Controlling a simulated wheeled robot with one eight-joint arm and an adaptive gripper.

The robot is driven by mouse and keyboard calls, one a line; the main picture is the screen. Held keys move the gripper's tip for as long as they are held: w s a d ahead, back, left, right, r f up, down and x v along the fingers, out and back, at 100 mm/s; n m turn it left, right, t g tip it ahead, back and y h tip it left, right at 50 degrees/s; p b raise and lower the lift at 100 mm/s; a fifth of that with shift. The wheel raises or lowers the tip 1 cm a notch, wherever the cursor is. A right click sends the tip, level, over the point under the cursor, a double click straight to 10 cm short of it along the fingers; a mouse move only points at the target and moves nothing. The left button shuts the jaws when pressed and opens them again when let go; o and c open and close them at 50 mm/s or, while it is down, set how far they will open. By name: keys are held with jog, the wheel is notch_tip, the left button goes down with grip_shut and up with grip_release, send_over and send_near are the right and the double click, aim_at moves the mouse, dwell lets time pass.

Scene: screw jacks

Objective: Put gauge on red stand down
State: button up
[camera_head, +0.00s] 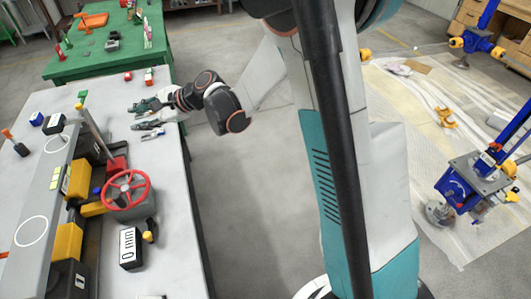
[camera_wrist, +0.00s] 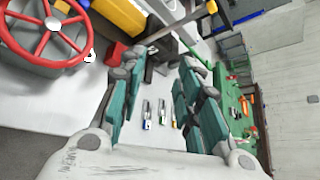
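A red stand (camera_head: 117,166) sits on the grey workbench, and it also shows in the wrist view (camera_wrist: 115,52). A grey rod (camera_head: 95,132) with a yellow tip rises at a tilt from beside it; in the wrist view the rod (camera_wrist: 182,22) crosses the top. I cannot tell for sure whether this rod is the gauge. A black box marked "0 mm" (camera_head: 130,246) stands near the bench's front. My gripper (camera_head: 145,113) is over the bench, behind and right of the red stand. In the wrist view my gripper (camera_wrist: 163,62) has its fingers apart with nothing held between them.
A red handwheel (camera_head: 127,190) stands in front of the red stand, beside a long grey fixture with yellow blocks (camera_head: 68,240). Small tools (camera_wrist: 162,112) lie on the bench beyond my fingers. A green table (camera_head: 105,50) is behind. A blue screw jack (camera_head: 465,190) stands far right.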

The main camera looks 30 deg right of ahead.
jog(key=s+d+r+n+h, duration=0.35)
jog(key=s+d, duration=0.25)
jog(key=s, duration=0.2)
jog(key=s+d+r+n+h, duration=0.2)
jog(key=s+d+r+n, duration=0.25)
jog(key=s, duration=0.45)
jog(key=s+d+f+n+h, duration=0.3)
jog(key=s+d+n+h, duration=0.2)
jog(key=s+d, duration=0.7)
jog(key=s+n, duration=0.2)
jog(key=s, duration=0.2)
jog(key=shift+n, duration=0.4)
jog(key=shift+h, duration=0.25)
